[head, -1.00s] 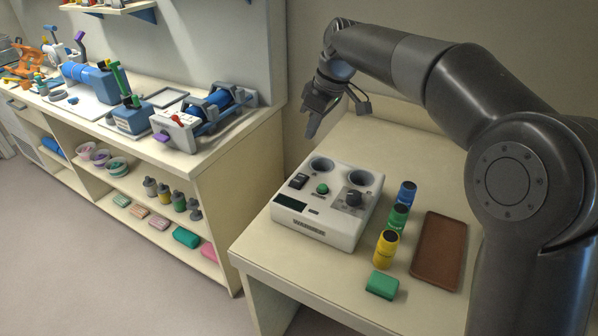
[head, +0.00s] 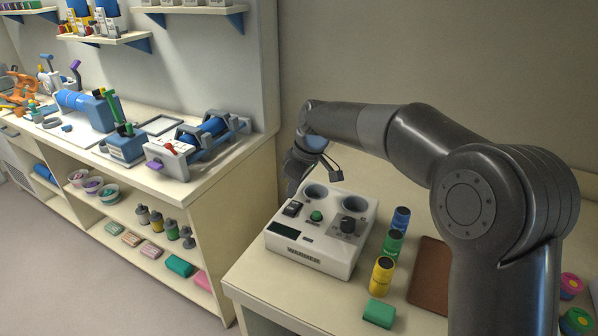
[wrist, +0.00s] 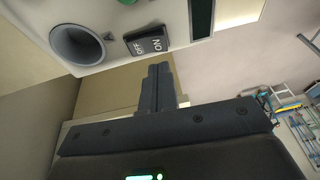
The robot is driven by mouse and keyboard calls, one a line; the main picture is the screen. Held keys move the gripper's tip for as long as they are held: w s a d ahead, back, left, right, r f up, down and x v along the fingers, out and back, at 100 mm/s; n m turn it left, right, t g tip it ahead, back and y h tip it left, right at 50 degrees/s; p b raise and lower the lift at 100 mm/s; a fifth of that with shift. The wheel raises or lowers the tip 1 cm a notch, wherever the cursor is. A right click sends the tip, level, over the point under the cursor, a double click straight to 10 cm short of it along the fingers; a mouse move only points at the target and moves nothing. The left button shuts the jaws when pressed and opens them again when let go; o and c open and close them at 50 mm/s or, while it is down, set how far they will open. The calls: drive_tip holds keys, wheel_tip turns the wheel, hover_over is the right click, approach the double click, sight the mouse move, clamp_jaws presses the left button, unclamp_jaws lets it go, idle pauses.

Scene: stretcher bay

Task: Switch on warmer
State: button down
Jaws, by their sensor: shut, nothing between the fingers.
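The warmer (head: 320,262) is a white box on the pale table, with two round wells, a green button (head: 316,216), a black knob (head: 347,226) and a dark display. Its black rocker switch (head: 292,209) is at the box's left side. In the wrist view the switch (wrist: 147,41) carries the words OFF and ON; I cannot tell which side is pressed in. My gripper (head: 291,194) is shut and empty, pointing down beside the switch. In the wrist view the closed fingertips (wrist: 160,70) show close to the switch's edge; contact cannot be told.
Blue, green and yellow cylinders (head: 383,277) stand in a row right of the warmer. A green block (head: 379,313) and a brown tray (head: 428,275) lie near them. A workbench (head: 190,200) with devices stands to the left across a gap.

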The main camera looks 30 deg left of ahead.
sight(290, 209)
drive_tip(key=shift+s+f, duration=0.2)
drive_tip(key=shift+f, duration=0.7)
drive_tip(key=shift+s+f, duration=0.15)
drive_tip(key=shift+f, duration=0.7)
drive_tip(key=shift+s+f+t, duration=0.1)
drive_tip(key=shift+f+t, duration=0.2)
drive_tip(key=shift+t, duration=0.1)
drive_tip(key=shift+w+r, duration=0.3)
drive_tip(key=shift+w, duration=0.45)
